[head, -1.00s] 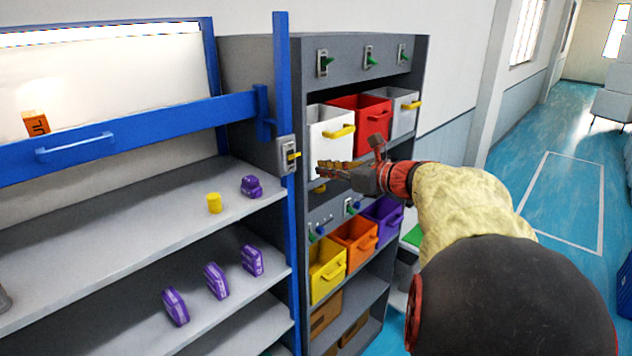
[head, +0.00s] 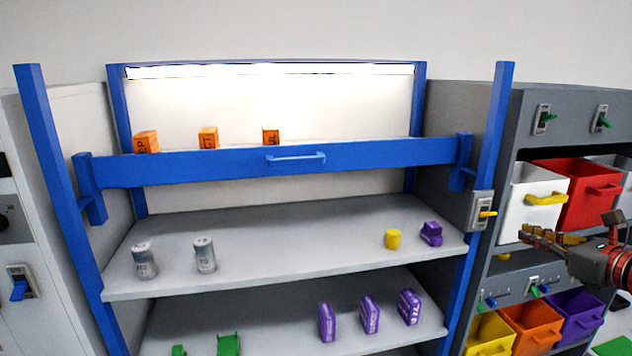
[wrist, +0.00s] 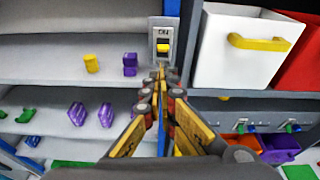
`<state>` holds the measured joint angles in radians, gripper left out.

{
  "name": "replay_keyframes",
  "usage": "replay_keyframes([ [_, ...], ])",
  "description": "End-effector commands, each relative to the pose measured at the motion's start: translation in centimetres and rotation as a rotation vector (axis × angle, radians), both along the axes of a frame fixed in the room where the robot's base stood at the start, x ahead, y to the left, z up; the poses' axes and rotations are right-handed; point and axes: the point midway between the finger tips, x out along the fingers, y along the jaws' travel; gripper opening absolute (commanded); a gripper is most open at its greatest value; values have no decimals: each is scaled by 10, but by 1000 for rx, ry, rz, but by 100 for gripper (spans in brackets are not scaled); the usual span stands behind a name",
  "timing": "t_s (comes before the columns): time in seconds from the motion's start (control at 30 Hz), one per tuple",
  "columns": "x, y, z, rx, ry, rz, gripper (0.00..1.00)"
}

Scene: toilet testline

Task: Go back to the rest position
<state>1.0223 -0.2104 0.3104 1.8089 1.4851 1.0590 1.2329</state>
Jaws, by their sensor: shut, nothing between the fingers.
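My gripper (head: 540,238) is at the right edge of the head view, in front of the grey drawer cabinet, with its fingers pointing left. In the wrist view my gripper (wrist: 160,75) shows with its fingertips together and empty. The tips line up just below a switch with a yellow lever (wrist: 164,46) on the blue post; I cannot tell whether they touch it. In the head view this switch (head: 482,211) is on the right post, with a gap between it and my fingers.
A blue-framed shelf (head: 300,225) holds grey cans (head: 145,262), a yellow cylinder (head: 392,239) and purple items (head: 369,315). Orange boxes (head: 208,138) stand behind the blue bar (head: 230,161). A white bin (head: 535,200) and a red bin (head: 578,193) stand near my gripper.

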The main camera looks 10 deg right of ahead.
Motion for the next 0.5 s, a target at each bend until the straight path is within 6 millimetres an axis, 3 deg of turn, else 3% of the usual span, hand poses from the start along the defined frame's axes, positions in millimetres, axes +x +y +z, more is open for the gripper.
replay_keyframes([
  [0.07,-2,0,-8,-100,21,25,0],
  [0.17,-13,6,-48,-288,114,102,0],
  [0.27,-38,21,-94,-516,234,229,0],
  [0.37,-62,53,-142,-749,332,414,0],
  [0.5,-95,111,-210,-1083,417,743,0],
])
